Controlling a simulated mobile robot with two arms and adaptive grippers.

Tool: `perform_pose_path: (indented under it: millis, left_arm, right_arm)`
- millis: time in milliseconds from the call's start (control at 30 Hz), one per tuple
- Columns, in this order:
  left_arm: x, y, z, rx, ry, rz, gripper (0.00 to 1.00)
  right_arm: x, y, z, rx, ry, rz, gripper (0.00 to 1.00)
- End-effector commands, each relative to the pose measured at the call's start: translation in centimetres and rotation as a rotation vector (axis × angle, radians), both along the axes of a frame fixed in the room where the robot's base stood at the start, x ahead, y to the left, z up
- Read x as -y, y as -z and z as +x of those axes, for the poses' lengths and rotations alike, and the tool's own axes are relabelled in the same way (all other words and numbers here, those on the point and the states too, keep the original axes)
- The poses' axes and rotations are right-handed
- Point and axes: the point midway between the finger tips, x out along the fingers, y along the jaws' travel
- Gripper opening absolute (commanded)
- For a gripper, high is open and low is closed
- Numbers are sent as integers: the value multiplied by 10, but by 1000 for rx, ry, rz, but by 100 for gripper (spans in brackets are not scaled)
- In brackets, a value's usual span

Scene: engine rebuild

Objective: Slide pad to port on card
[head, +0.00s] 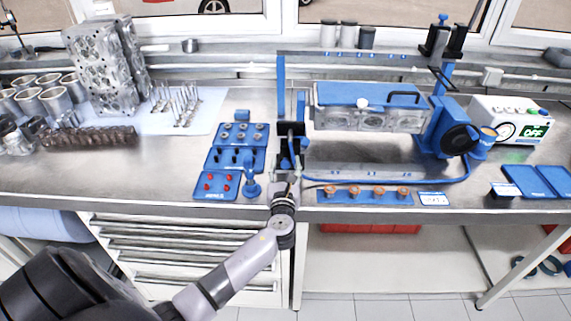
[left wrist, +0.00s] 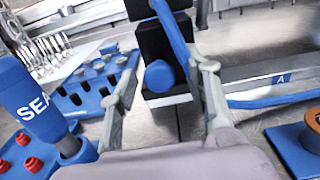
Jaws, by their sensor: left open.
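A black block with a blue upright and round blue knob (head: 290,132) stands at the left end of the blue-framed rig; I take it for the sliding pad. In the left wrist view the blue knob (left wrist: 159,76) shows between and beyond my fingers. My left gripper (head: 287,178) is open, just in front of the block; its fingers also show in the left wrist view (left wrist: 166,85). Contact with the knob cannot be told. A small white card with blue print (head: 432,199) lies near the bench's front edge; its text is too small to read. My right gripper is out of view.
A cylinder head (head: 365,121) sits under a blue plate in the rig. Blue socket trays (head: 236,135) and a blue "SEA…" tool (left wrist: 30,105) stand close left. A blue strip with copper-coloured plugs (head: 335,197) lies right. A gauge box (head: 510,120) reads OFF.

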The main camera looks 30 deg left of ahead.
Motion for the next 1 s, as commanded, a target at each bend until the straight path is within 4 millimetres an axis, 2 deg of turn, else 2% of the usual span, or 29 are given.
perform_pose_path:
  millis: [133, 400, 1000]
  left_arm:
    - [-4, 0, 7, -1, 0, 1, 44]
    - [-4, 0, 7, 0, 0, 0, 43]
    - [-4, 0, 7, 0, 1, 0, 3]
  right_arm:
    - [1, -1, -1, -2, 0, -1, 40]
    - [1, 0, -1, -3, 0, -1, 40]
    - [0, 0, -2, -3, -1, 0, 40]
